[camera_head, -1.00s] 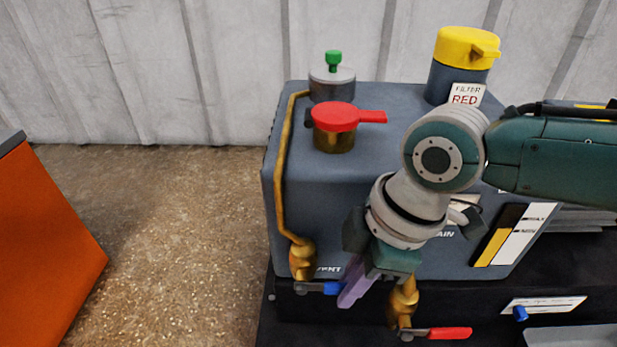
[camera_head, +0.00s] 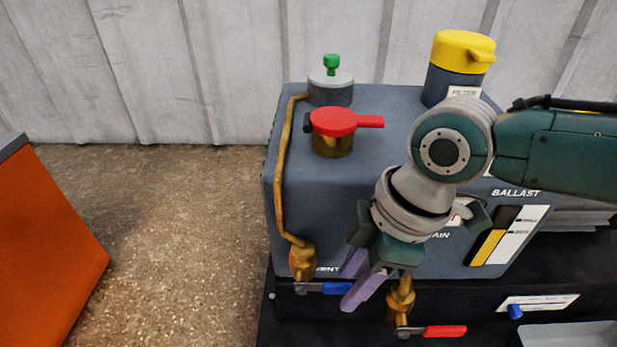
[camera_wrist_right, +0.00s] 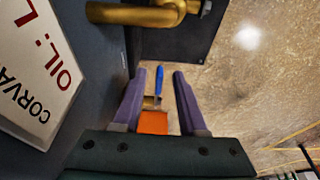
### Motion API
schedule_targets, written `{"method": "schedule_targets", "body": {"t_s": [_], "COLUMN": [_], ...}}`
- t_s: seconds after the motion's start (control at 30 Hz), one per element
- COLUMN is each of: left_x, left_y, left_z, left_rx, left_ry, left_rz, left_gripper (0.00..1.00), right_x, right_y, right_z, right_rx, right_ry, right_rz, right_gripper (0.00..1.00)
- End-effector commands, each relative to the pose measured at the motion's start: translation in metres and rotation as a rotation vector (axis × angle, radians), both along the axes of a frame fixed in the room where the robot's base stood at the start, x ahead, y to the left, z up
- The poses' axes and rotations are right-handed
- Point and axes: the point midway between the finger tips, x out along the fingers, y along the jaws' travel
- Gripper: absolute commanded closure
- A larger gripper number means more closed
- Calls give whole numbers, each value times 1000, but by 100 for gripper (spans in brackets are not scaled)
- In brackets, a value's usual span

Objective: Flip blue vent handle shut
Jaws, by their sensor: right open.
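The blue vent handle (camera_head: 337,288) sticks out level to the right from the brass vent valve (camera_head: 302,263) at the front left corner of the grey pump housing. My right gripper (camera_head: 350,280) is open, its two purple fingers pointing down and left by the handle's free end. In the right wrist view the blue handle (camera_wrist_right: 159,80) shows in line with the gap between the fingertips. I cannot tell whether the handle is inside the gap or beyond it. Nothing is gripped. My left gripper is out of view.
A second brass valve with a red handle (camera_head: 444,331) is just right of and below my gripper. A red lever (camera_head: 335,121), a green-knobbed cap (camera_head: 331,80) and a yellow cap (camera_head: 462,52) top the housing. An orange panel (camera_head: 45,250) stands left, with bare floor between.

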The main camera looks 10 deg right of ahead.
Motion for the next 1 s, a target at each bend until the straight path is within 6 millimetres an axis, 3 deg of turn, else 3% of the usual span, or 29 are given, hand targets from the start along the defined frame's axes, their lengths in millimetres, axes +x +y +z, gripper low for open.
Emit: {"method": "schedule_targets", "body": {"t_s": [0.03, 0.2, 0.4, 1.0], "left_x": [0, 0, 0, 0], "left_y": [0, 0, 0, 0], "left_z": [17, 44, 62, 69], "left_rx": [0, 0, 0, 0], "left_ry": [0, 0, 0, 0], "left_rz": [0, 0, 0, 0], "left_gripper": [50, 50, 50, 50], "right_x": [-1, -3, -6, -7], "right_y": [-3, -12, -19, -20], "right_z": [18, 52, 76, 84], "right_rx": [-1, 0, 0, 2], "right_ry": [1, -1, 1, 1], "right_rz": [-1, 0, 0, 1], "right_gripper": [59, 59, 59, 59]}}
